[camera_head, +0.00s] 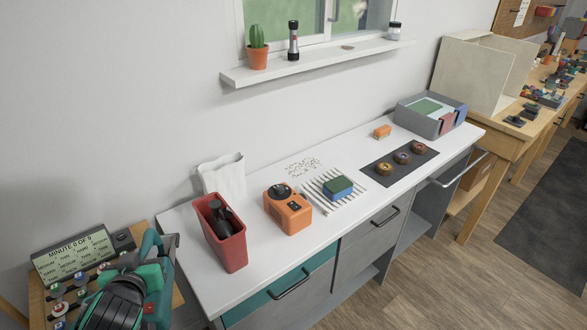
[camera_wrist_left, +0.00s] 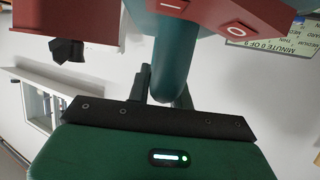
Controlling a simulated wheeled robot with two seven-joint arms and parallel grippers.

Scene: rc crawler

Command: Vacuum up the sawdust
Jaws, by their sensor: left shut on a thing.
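The sawdust (camera_head: 303,167) shows as small brown specks scattered on the white counter, near the wall behind the striped mat. My left gripper (camera_wrist_left: 162,88) is shut on the teal handle of a teal-and-red tool (camera_wrist_left: 174,62), which looks like a handheld vacuum. Its red part carries switch marks I and O. In the head view the tool (camera_head: 157,275) is at the lower left, left of the counter and well away from the sawdust. My wrist hides part of it, and its nozzle cannot be made out. My right gripper is not in view.
A red bin (camera_head: 230,252) with a black item inside stands at the counter's left end. A windowsill (camera_head: 318,62) juts above.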

